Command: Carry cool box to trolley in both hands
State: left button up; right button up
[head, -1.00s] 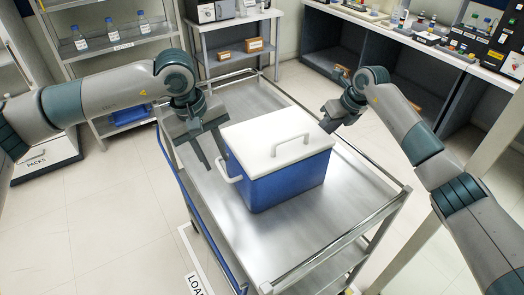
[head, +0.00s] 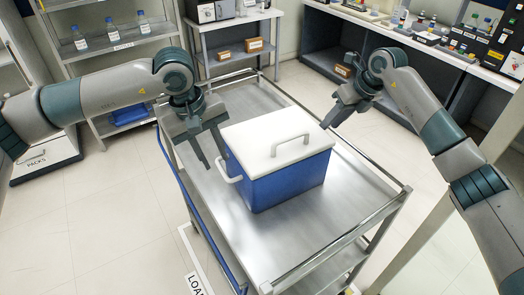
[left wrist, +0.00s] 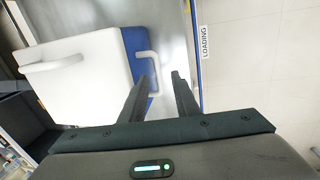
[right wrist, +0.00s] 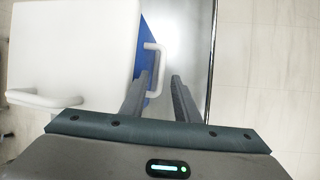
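The cool box (head: 290,178) is blue with a white lid and a white lid handle. It stands upright on the top shelf of the metal trolley (head: 305,238). A white side handle (head: 229,167) shows on its left. My left gripper (head: 212,150) is open and empty beside that handle, apart from it. In the left wrist view the handle (left wrist: 153,72) lies just beyond the open fingers (left wrist: 160,95). My right gripper (head: 336,117) is off the box's right far side. The right wrist view shows its fingers (right wrist: 158,98) open and empty, with the other side handle (right wrist: 155,65) beyond them.
A bench (head: 440,48) with bottles and equipment runs along the right back. A shelf (head: 100,45) with bottles stands at the left back. A floor label (head: 195,284) reading "LOA..." lies at the trolley's left. Bare trolley top surrounds the box.

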jog(key=v, duration=0.6)
jog(key=shift+f, duration=0.1)
dwell(0.5)
